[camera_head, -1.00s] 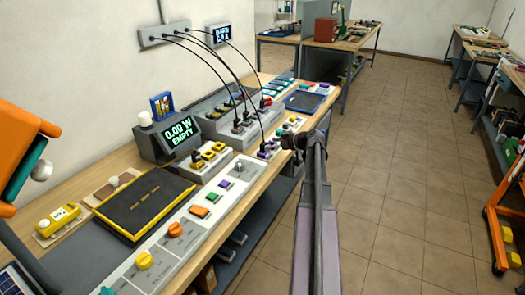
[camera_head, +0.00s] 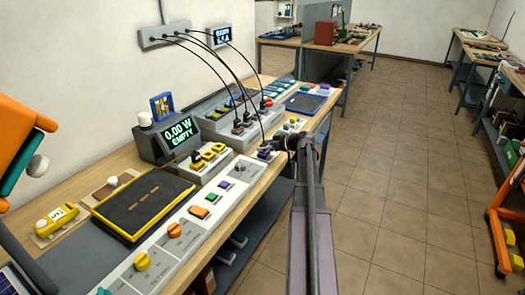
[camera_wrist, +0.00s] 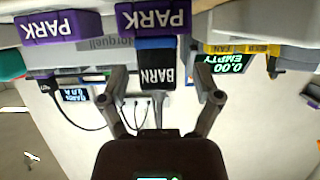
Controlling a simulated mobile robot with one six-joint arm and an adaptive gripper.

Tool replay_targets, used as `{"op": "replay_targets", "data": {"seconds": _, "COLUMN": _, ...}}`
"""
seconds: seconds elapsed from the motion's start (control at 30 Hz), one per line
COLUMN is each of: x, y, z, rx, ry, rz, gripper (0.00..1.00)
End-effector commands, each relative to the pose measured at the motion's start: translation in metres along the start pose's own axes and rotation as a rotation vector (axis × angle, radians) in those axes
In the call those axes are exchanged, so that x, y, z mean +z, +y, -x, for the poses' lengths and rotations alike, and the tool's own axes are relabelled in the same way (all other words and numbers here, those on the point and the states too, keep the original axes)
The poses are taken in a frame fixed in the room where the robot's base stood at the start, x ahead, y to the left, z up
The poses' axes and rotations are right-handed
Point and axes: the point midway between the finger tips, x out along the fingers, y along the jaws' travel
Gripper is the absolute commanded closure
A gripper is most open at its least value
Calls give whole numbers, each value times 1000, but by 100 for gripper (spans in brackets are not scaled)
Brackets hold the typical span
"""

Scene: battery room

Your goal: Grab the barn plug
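The barn plug (camera_wrist: 156,68) is a black block with a blue band and white BARN lettering, near the middle of the wrist view. My gripper (camera_wrist: 160,78) is open, with one finger on each side of the plug and a visible gap on both sides. In the head view my gripper (camera_head: 280,145) is at the bench's front edge, beside the purple plugs (camera_head: 263,154). I cannot make out the barn plug there.
Two purple PARK blocks, one on the left (camera_wrist: 58,27) and one above the plug (camera_wrist: 153,16), are close by. Black cords (camera_head: 215,66) hang from a wall box. A 0.00 W EMPTY display (camera_head: 180,134) stands on the bench.

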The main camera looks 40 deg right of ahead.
Motion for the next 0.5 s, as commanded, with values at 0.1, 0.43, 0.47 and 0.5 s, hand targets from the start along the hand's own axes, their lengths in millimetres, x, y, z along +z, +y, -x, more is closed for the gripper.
{"op": "replay_targets", "data": {"seconds": 0.1, "x": 0, "y": 0, "z": 0, "rx": 0, "ry": 0, "rz": 0, "gripper": 59}}
{"op": "replay_targets", "data": {"seconds": 0.43, "x": 0, "y": 0, "z": 0, "rx": 0, "ry": 0, "rz": 0, "gripper": 100}}
{"op": "replay_targets", "data": {"seconds": 0.47, "x": 0, "y": 0, "z": 0, "rx": 0, "ry": 0, "rz": 0, "gripper": 100}}
{"op": "replay_targets", "data": {"seconds": 0.5, "x": 0, "y": 0, "z": 0, "rx": 0, "ry": -1, "rz": 0, "gripper": 100}}
